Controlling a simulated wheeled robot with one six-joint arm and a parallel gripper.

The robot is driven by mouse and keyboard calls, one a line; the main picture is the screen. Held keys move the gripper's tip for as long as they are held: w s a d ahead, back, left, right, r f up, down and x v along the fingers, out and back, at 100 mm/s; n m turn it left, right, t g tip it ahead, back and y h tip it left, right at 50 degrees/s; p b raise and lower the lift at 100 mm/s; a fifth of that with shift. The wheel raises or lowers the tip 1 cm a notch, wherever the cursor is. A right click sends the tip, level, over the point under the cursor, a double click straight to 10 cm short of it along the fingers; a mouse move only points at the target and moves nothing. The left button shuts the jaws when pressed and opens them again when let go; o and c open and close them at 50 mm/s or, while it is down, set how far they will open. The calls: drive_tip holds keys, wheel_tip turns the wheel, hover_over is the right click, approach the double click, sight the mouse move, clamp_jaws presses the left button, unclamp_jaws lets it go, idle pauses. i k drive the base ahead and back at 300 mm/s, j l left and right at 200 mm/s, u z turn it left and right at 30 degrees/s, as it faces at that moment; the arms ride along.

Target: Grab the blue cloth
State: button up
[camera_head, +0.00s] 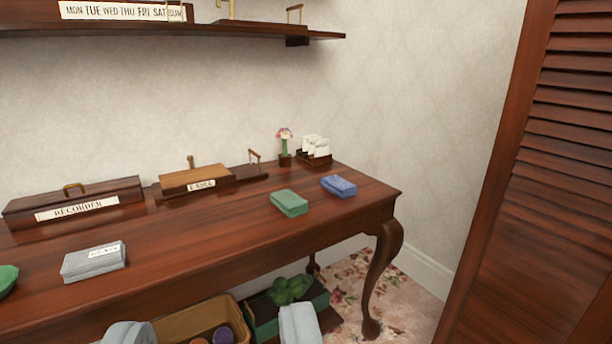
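The blue cloth (338,187) is a small folded stack near the right end of the dark wooden table. A green folded cloth (290,203) lies just left of it, with a small gap between them. My gripper (214,331) shows at the bottom edge as two pale grey fingers set wide apart. It looks open, with nothing visibly held between the fingers. It is below and left of the blue cloth in the picture, well apart from it. Most of the gripper is cut off by the frame.
A basket (190,322) stands underneath. A louvred door (550,190) rises at right.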

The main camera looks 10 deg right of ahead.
sight(342, 189)
drive_tip(key=i+l, duration=0.15)
drive_tip(key=i, duration=0.2)
drive_tip(key=i+l, duration=0.1)
drive_tip(key=i, duration=0.3)
drive_tip(key=i+l+u, duration=0.1)
drive_tip(key=i, duration=0.25)
drive_tip(key=i+l, duration=0.1)
drive_tip(key=l, duration=0.25)
drive_tip(key=i+l, duration=0.15)
drive_tip(key=l, duration=0.2)
drive_tip(key=i+l, duration=0.1)
drive_tip(key=l, duration=0.25)
drive_tip(key=i+l, duration=0.15)
drive_tip(key=l, duration=0.2)
drive_tip(key=u, duration=0.05)
